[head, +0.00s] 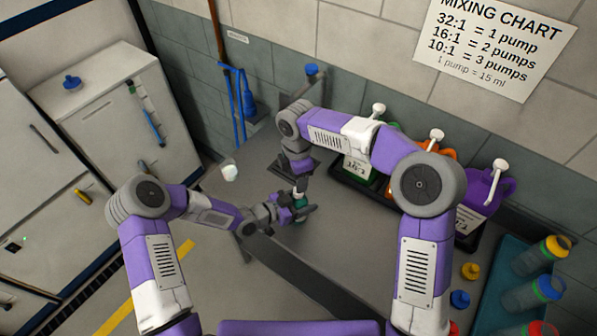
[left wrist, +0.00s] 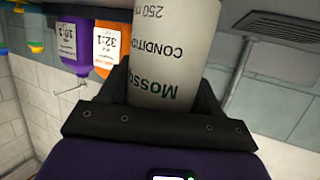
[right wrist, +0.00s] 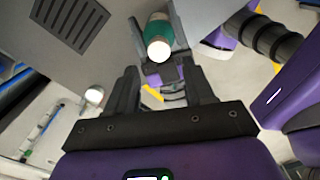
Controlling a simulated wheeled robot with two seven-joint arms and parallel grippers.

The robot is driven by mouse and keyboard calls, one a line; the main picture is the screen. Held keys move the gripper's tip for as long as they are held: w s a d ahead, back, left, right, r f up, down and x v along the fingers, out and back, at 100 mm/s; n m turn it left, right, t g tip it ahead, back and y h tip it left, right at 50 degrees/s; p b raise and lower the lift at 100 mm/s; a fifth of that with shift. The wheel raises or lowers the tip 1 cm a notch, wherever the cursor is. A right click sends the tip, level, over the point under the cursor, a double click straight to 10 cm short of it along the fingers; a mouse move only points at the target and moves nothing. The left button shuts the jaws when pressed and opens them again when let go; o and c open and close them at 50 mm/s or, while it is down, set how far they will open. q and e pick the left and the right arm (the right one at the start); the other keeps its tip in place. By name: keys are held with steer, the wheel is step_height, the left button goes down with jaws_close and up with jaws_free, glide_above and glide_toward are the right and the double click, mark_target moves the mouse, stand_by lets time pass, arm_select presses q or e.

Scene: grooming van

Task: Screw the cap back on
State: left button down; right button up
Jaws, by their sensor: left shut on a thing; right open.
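A small bottle (head: 300,202) with a green part shows at my left gripper (head: 303,210), over the grey counter. I cannot tell whether the white end is a cap. A white rounded object (head: 230,172) is left of the grippers.
A black tray (head: 355,192) with several pump bottles stands along the wall. A teal tray (head: 497,290) at right holds bottles with coloured lids. A yellow cap (head: 471,271) and a blue cap (head: 459,299) lie beside it.

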steer(key=n, duration=0.1)
steer(key=r+n, duration=0.1)
steer(key=n, duration=0.1)
steer(key=shift+r+n, duration=0.1)
steer(key=shift+n, duration=0.2)
steer(key=r+n, duration=0.1)
steer(key=n, duration=0.2)
steer(key=shift+w+d+r, duration=0.1)
steer(key=shift+d+r, duration=0.05)
steer(key=shift+r, duration=0.05)
steer(key=shift+f, duration=0.1)
glide_above(302, 201)
steer(key=w+a, duration=0.1)
steer(key=shift+w+f, duration=0.2)
steer(key=shift+f, duration=3.75)
steer(key=shift+c, duration=0.3)
jaws_close()
steer(key=m, duration=0.5)
steer(key=shift+m, duration=0.3)
steer(key=m, duration=0.4)
